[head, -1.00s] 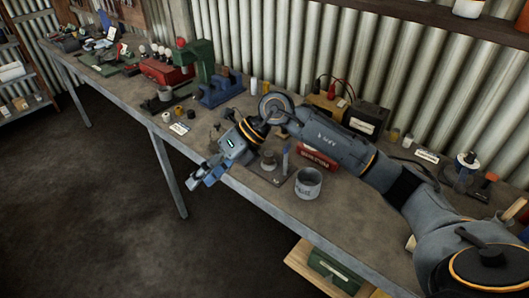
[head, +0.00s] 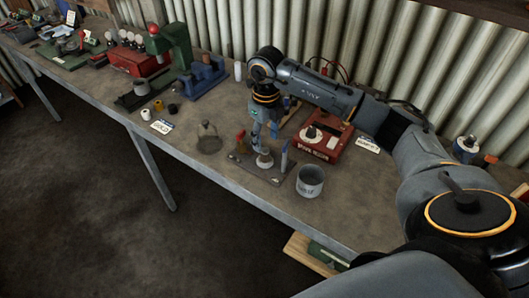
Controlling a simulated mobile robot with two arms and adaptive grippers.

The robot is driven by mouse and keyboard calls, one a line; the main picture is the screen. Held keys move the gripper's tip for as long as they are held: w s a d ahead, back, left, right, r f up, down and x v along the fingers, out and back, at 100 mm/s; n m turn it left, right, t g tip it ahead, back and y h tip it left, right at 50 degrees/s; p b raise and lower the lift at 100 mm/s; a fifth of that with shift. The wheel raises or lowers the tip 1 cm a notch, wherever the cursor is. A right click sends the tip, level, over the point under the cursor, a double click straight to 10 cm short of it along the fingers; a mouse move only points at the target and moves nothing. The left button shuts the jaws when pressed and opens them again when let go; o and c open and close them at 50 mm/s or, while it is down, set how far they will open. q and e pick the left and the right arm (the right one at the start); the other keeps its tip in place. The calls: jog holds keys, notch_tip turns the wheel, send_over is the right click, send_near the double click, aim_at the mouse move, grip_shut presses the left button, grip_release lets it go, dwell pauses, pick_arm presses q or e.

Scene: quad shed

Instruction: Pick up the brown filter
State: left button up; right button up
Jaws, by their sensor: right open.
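Several small short cylinders stand together on the bench, left of centre. One is dark brown and looks like the brown filter (head: 172,109). My left gripper does not show.
A white label card (head: 161,127) lies in front of the cylinders. A grey can (head: 310,182), a red-brown box (head: 325,140) and a blue vise (head: 203,77) are also on the bench.

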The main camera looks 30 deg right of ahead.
aim_at(265, 150)
jog(key=shift+s+a+f+p, duration=0.15)
jog(key=shift+f+p, duration=0.4)
jog(key=shift+f, duration=0.05)
jog(key=shift+s+a+f+p, duration=0.15)
jog(key=shift+f+p, duration=0.35)
jog(key=shift+f, duration=0.05)
notch_tip(265, 150, down, 2)
jog(key=shift+f, duration=0.2)
jog(key=shift+f+p, duration=0.3)
jog(key=shift+w, duration=0.1)
jog(key=c, duration=0.8)
jog(key=shift+c, duration=1)
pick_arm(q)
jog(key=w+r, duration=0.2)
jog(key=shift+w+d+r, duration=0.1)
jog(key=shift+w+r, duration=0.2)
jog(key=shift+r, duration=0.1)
